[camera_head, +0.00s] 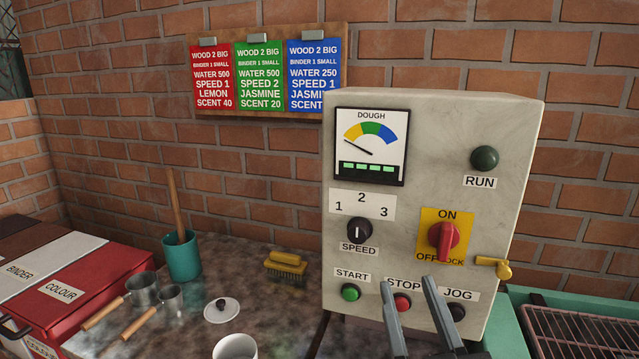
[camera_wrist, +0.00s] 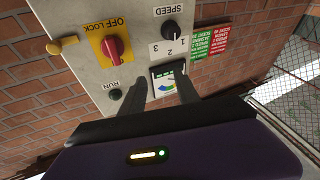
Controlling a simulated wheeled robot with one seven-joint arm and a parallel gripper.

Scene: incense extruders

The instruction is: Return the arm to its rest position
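My gripper (camera_head: 408,284) is in front of the lower part of the grey control box (camera_head: 460,130). Its two grey fingers stand apart with nothing between them. They overlap the red STOP button (camera_head: 402,302) and the JOG label in the picture; I cannot tell whether they touch the panel. In the wrist view the fingers (camera_wrist: 162,82) reach toward the panel near the dough gauge (camera_wrist: 166,84). The red main switch (camera_head: 444,240) stands upright, toward ON. The speed knob (camera_head: 359,230) has its white mark pointing up. The RUN lamp (camera_head: 485,158) looks dark green.
A table (camera_head: 310,270) left of the box holds a teal cup (camera_head: 183,262), a brush (camera_head: 286,266), a white lid (camera_head: 221,310), metal scoops (camera_head: 142,290) and a white cup (camera_head: 236,347). Red bins (camera_head: 85,295) stand far left. A wire rack (camera_head: 590,332) is at right.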

